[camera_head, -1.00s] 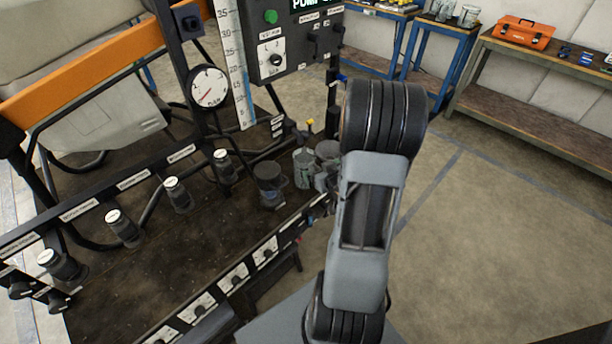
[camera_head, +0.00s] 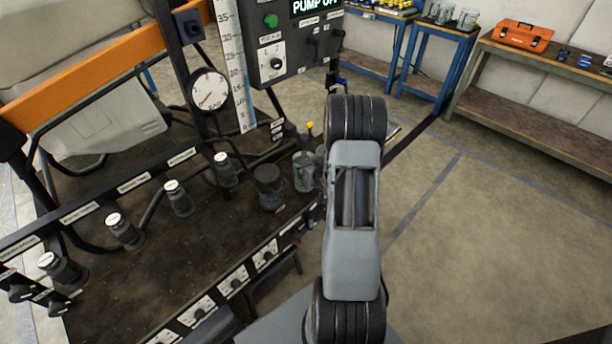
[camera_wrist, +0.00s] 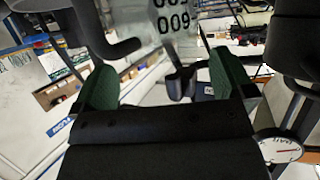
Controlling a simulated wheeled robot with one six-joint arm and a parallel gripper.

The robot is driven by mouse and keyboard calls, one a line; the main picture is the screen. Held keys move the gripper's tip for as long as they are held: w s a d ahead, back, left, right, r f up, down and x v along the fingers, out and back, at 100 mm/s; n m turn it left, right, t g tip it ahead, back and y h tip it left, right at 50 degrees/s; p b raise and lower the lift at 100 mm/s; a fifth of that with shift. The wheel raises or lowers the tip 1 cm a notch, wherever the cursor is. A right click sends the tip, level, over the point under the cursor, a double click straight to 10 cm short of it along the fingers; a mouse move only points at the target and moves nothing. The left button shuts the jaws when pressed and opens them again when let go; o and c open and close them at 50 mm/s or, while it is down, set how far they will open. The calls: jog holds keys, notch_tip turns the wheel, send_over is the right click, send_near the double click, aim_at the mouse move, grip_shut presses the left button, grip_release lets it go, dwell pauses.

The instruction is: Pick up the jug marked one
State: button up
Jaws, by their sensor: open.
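Clear jugs stand at the right end of the rig's dark deck in the head view, beside my arm. The nearer jug (camera_head: 303,171) shows beside a second one (camera_head: 321,160), which my arm partly hides. In the wrist view, a clear jug (camera_wrist: 168,24) with dark numerals fills the top middle, just beyond my gripper (camera_wrist: 163,72). A dark, handle-like piece (camera_wrist: 180,84) shows between the green-padded fingers. My gripper is open, and I cannot tell whether a finger touches it. No mark "one" is readable. My gripper is hidden in the head view.
A dark lidded pot (camera_head: 269,187) stands left of the jugs. A control box (camera_head: 290,45) and pressure gauge (camera_head: 209,90) rise behind. More clear jugs (camera_head: 467,18) stand on a blue-framed table at the back. An orange toolbox (camera_head: 523,34) sits on the right bench. The right floor is clear.

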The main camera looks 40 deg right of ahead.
jog(key=shift+x, duration=1.55)
jog(key=shift+r, duration=0.1)
jog(key=shift+c, duration=0.4)
jog(key=c, duration=0.9)
